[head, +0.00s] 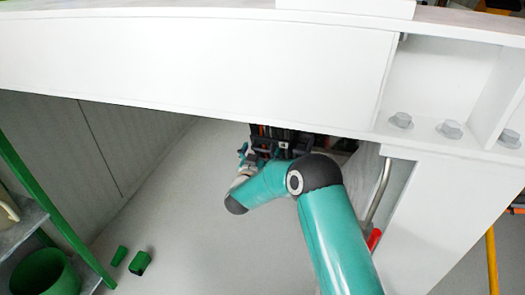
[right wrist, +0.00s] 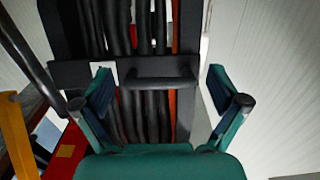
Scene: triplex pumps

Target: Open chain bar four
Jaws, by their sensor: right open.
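A black horizontal bar (right wrist: 160,82) crosses a bundle of black hoses and one orange line in a dark cable carrier in the right wrist view. I cannot tell its number. My right gripper (right wrist: 160,92) is open, with its teal fingers on either side of the bar and nothing gripped. Whether the fingers touch the bar is unclear. In the head view the cable carrier (head: 285,141) shows small below the white beam, with my right gripper (head: 247,158) beside it, partly hidden by my arm. My left gripper is not in view.
A large white beam (head: 190,55) spans the head view above my arm. A white post (head: 425,215) with a metal handrail (head: 380,192) stands close to the right of my arm. Green containers (head: 45,275) sit at lower left. Open grey floor (head: 190,235) lies left of my arm.

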